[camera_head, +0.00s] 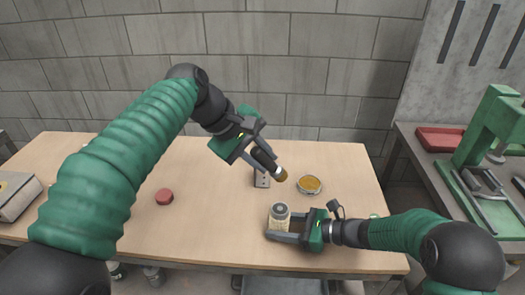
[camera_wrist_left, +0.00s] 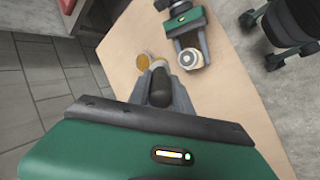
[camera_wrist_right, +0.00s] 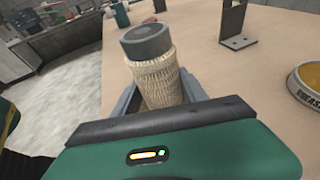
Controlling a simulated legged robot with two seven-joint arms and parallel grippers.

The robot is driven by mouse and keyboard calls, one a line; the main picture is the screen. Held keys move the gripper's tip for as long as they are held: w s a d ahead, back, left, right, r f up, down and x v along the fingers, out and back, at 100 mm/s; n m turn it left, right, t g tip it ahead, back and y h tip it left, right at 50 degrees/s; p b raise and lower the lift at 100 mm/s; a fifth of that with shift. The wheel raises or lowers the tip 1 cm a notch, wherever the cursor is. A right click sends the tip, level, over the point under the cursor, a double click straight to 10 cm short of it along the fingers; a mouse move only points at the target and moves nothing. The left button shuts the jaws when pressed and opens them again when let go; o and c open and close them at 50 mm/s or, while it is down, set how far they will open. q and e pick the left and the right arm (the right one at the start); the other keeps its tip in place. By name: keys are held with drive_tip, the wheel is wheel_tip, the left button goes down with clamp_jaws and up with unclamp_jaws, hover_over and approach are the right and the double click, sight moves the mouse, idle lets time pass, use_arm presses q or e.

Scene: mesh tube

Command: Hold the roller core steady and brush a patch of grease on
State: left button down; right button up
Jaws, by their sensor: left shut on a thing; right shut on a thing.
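The roller core (camera_head: 280,220), a pale mesh-wrapped tube with a grey top, stands upright on the table. My right gripper (camera_head: 284,228) is shut around it from the right; the core also shows between its fingers in the right wrist view (camera_wrist_right: 157,82). My left gripper (camera_head: 266,158) is shut on the dark handle of a brush (camera_head: 281,174). The brush's tan tip points down and right, above and behind the core, apart from it. The brush handle shows in the left wrist view (camera_wrist_left: 160,88). A round dish of yellow-brown grease (camera_head: 309,185) sits right of the brush tip.
A metal bracket (camera_head: 261,178) stands just behind the core, and shows in the right wrist view (camera_wrist_right: 238,41). A red round object (camera_head: 164,197) lies on the left of the table. A side bench with a red tray (camera_head: 440,139) and green press is at right.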

use_arm(q)
drive_tip(key=shift+r, duration=0.1)
drive_tip(key=shift+r, duration=0.25)
drive_tip(key=shift+f, duration=3.9)
drive_tip(key=shift+s, duration=2.7)
drive_tip(key=shift+w, duration=2.7)
drive_tip(key=shift+r, duration=3.85)
